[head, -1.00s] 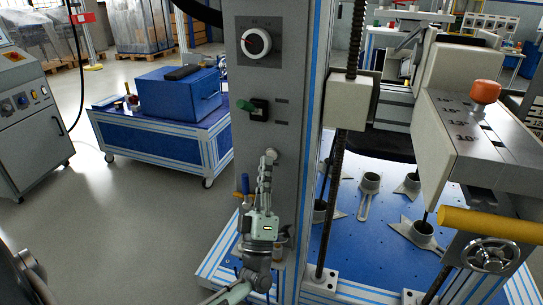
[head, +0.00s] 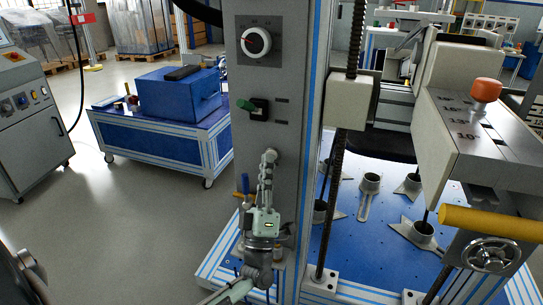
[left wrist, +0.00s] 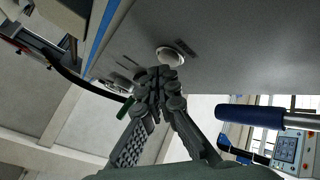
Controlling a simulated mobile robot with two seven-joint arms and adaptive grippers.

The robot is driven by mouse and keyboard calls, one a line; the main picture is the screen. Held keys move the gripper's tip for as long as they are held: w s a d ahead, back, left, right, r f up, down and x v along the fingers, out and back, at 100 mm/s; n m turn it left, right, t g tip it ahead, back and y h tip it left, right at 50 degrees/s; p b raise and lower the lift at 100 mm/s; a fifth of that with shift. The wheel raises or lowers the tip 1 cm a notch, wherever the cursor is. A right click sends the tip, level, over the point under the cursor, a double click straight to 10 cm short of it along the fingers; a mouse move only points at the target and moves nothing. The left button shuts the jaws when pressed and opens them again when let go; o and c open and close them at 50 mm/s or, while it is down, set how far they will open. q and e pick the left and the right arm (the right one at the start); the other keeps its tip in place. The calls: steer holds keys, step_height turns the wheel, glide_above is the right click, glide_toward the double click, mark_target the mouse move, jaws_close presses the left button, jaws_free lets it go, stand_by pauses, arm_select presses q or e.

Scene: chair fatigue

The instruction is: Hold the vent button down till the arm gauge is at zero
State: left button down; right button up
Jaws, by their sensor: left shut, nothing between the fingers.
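The vent button (head: 273,151) is a small round pale knob on the front of the grey column (head: 285,185). It also shows in the left wrist view (left wrist: 172,53), just beyond the fingertips. My left gripper (head: 267,158) points up along the column, shut and empty. In the left wrist view its closed fingertips (left wrist: 160,76) overlap the button's near edge; I cannot tell whether they press it. My right gripper is not in view.
A blue handle (left wrist: 250,114) lies right of the fingers in the wrist view. A threaded rod (head: 337,190) and blue perforated plate (head: 385,225) are at right.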

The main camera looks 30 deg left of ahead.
arm_select(q)
steer(key=shift+w, duration=0.35)
stand_by(0.4)
stand_by(4.3)
steer(key=shift+s+d, duration=0.15)
steer(key=shift+s, duration=0.65)
steer(key=s+p, duration=0.1)
steer(key=s, duration=0.1)
steer(key=s+d+p, duration=0.1)
steer(key=s, duration=0.1)
steer(key=shift+s, duration=0.4)
steer(key=shift+d, duration=0.1)
